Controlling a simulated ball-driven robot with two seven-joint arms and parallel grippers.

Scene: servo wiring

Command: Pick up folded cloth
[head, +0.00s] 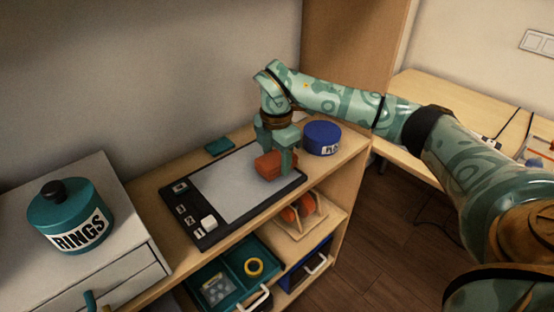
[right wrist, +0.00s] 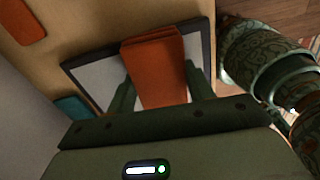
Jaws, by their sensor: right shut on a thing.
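The folded cloth (head: 269,165) is an orange-red, thick folded piece over the right part of a grey-topped board with a dark frame (head: 238,184). My right gripper (head: 281,158) points down and is shut on the cloth, with a finger on either side. In the right wrist view the cloth (right wrist: 157,68) stands out between the two green fingers, with the board (right wrist: 95,75) behind it. I cannot tell whether its lower edge touches the board. My left gripper is not in view.
A blue round tin (head: 322,138) stands close to the right of the gripper. A teal flat block (head: 220,146) lies behind the board. A teal jar labelled RINGS (head: 70,214) stands on the white drawer unit at left. An orange flat piece (right wrist: 22,20) lies on wood in the wrist view.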

